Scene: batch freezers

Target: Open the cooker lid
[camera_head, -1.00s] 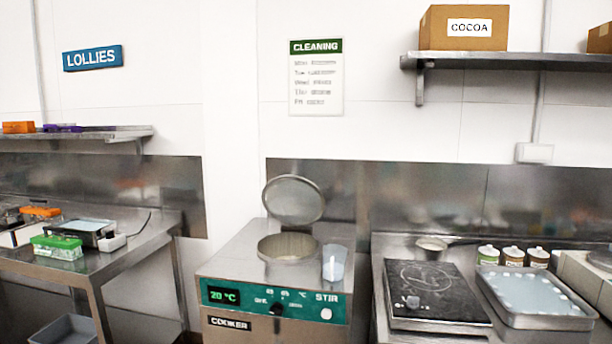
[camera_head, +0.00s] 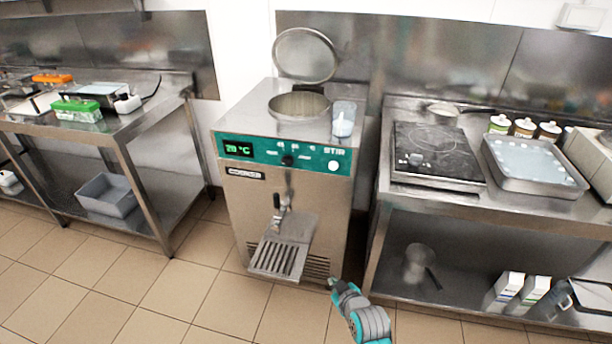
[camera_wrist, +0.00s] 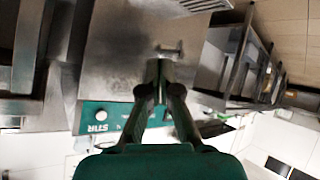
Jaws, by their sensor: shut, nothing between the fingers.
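The cooker (camera_head: 290,185) is a steel box with a teal control panel reading about 20 °C and a STIR knob. Its round lid (camera_head: 305,55) stands raised on its hinge at the back, and the round opening (camera_head: 299,105) shows uncovered. In the wrist view the cooker's teal panel (camera_wrist: 100,116) appears upside down at the left. My gripper (camera_wrist: 160,68) is shut and empty in front of the cooker. In the head view my arm shows at the bottom, right of the drip tray; the fingers are too small to judge there.
A clear measuring cup (camera_head: 343,118) stands on the cooker top beside the opening. A tap sits above a slotted drip tray (camera_head: 280,257) that juts from the front. Steel tables flank the cooker; the right one carries an induction hob (camera_head: 435,152). The tiled floor (camera_head: 170,300) in front is clear.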

